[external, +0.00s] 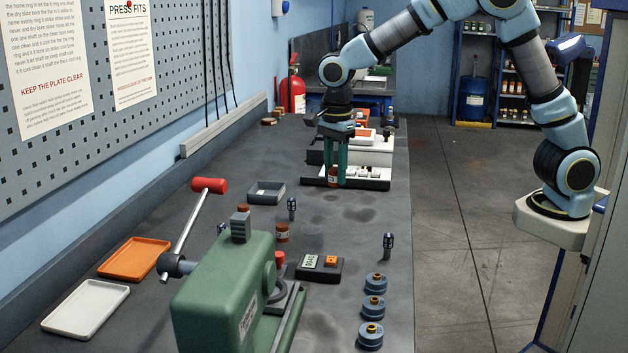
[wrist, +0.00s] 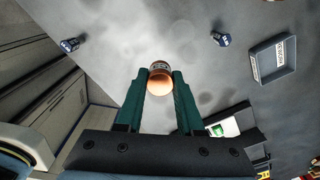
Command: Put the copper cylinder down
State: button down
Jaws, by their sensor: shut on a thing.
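My gripper (external: 337,180) points straight down over the far half of the grey bench. Its green fingers are shut on the copper cylinder (external: 333,175), which sits low between the fingertips. In the wrist view the cylinder (wrist: 160,80) shows its round copper top and a labelled band, with a fingertip (wrist: 162,76) on each side. The cylinder is close to the bench top; I cannot tell whether its base touches.
A low black-edged rack (external: 372,180) stands right beside the gripper. A grey bin (external: 265,193), dark bottle-like parts (external: 292,206), another copper-coloured cylinder (external: 282,233) and a green press (external: 225,290) stand nearer. Bench around (external: 345,215) is clear.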

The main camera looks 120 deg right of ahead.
jog(key=w+d+r+p, duration=0.2)
jog(key=d+p, duration=0.2)
jog(key=d, duration=2)
jog(key=shift+m, duration=0.4)
jog(key=f+p, duration=0.1)
jog(key=f, duration=0.3)
jog(key=f+p, duration=0.2)
jog(key=f, duration=0.3)
jog(key=shift+s+a, duration=0.1)
jog(key=shift+s, duration=0.1)
jog(key=shift+f, duration=0.25)
jog(key=shift+f, duration=0.65)
jog(key=c, duration=0.5)
grip_release()
jog(key=shift+c, duration=0.2)
notch_tip(320, 180, up, 13)
jog(key=b, duration=0.3)
jog(key=shift+r, duration=0.15)
